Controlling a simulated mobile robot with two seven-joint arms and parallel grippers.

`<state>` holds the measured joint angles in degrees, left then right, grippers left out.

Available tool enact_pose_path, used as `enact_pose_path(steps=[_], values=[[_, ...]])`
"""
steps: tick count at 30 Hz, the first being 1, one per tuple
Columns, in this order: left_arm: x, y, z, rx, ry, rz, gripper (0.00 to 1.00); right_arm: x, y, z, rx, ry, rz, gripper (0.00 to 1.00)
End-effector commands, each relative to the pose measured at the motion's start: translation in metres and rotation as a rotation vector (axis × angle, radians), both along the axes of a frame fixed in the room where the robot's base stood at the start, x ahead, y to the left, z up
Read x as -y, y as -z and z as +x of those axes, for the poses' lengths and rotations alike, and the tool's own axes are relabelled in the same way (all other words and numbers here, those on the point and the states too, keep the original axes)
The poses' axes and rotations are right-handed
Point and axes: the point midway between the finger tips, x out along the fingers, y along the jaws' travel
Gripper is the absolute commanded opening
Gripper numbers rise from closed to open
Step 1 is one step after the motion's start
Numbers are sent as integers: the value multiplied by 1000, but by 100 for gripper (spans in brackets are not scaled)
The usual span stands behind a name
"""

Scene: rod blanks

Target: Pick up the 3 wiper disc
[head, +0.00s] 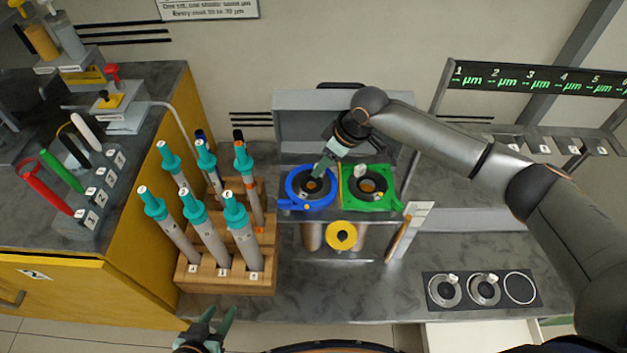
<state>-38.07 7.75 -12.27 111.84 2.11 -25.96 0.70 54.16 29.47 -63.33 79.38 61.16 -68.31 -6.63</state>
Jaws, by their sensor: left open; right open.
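A black plate (461,305) at the right front of the bench has three round places. Two hold grey ring-shaped discs with pale tabs, a left one (435,291) and a middle one (477,291). The right place (519,287) shows only a pale circle around a dark middle. I cannot read a number 3 on any disc. My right gripper (320,168) is open, pointing down over the blue ring fixture (293,196), which has a dark centre; contact is unclear. My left gripper (216,322) is open and empty at the bottom, in front of the bench.
A green fixture (384,198) stands beside the blue one, with a yellow ring (341,235) below. A wooden rack (227,285) holds several teal-capped rods at left. The bench between the fixtures and black plate is mostly clear.

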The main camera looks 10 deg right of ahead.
Motion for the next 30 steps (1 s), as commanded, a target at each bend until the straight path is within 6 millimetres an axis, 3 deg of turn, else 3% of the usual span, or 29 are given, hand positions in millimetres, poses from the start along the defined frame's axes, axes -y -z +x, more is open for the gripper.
enact_pose_path(steps=[4,13,26,30], values=[[2,-1,6,12,3,-2,44,-6,17,5,0,0,0,52],[3,-4,10,19,6,-4,44,-6,20,6,1,-1,0,51],[3,-3,6,12,6,-4,44,-6,20,5,1,0,1,3],[3,-2,5,10,6,-4,44,-6,20,5,1,0,1,0]])
